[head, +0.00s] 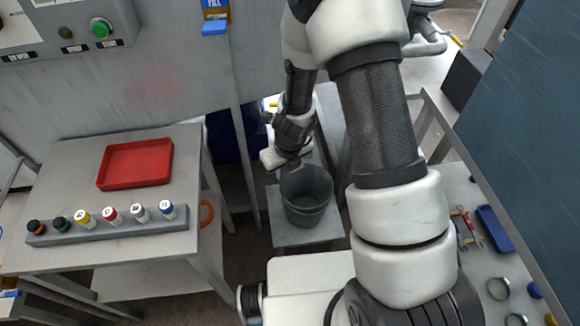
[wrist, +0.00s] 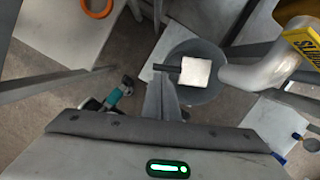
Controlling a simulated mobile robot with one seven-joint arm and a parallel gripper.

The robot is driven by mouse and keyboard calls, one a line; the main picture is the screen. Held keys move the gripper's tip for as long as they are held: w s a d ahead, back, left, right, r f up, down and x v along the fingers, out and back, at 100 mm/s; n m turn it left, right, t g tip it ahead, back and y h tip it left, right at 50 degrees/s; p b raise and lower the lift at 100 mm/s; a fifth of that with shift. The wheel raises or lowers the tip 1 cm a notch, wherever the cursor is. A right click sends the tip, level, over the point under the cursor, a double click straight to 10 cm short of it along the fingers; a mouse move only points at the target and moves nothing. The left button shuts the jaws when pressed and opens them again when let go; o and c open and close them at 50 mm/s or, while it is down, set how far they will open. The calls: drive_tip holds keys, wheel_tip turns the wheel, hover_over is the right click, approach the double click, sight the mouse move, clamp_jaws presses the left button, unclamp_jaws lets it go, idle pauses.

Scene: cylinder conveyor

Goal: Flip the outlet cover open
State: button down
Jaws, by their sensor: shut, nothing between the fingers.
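A pale square plate (wrist: 195,72) with a dark bar at its left side shows in the wrist view at the mouth of a curved white pipe (wrist: 262,76). It looks like the outlet cover, lying across the mouth. The grey bucket (wrist: 205,92) is beneath it; the bucket also shows in the head view (head: 306,196). My gripper (wrist: 168,92) is shut and empty, just to the lower left of the plate and apart from it in the picture. In the head view my gripper (head: 291,163) is at the bucket's far rim; the outlet cannot be made out there.
A table at left holds a red tray (head: 136,164) and a grey rack (head: 108,232) of several capped cylinders. A yellow label (wrist: 305,44) is on the pipe. The bucket's stand (head: 290,237) is close to table legs. A right-hand bench holds a blue tray (head: 495,228).

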drive_tip(key=shift+d+f, duration=0.1)
drive_tip(key=shift+d, duration=0.1)
drive_tip(key=shift+w+d, duration=0.55)
drive_tip(key=shift+w, duration=0.05)
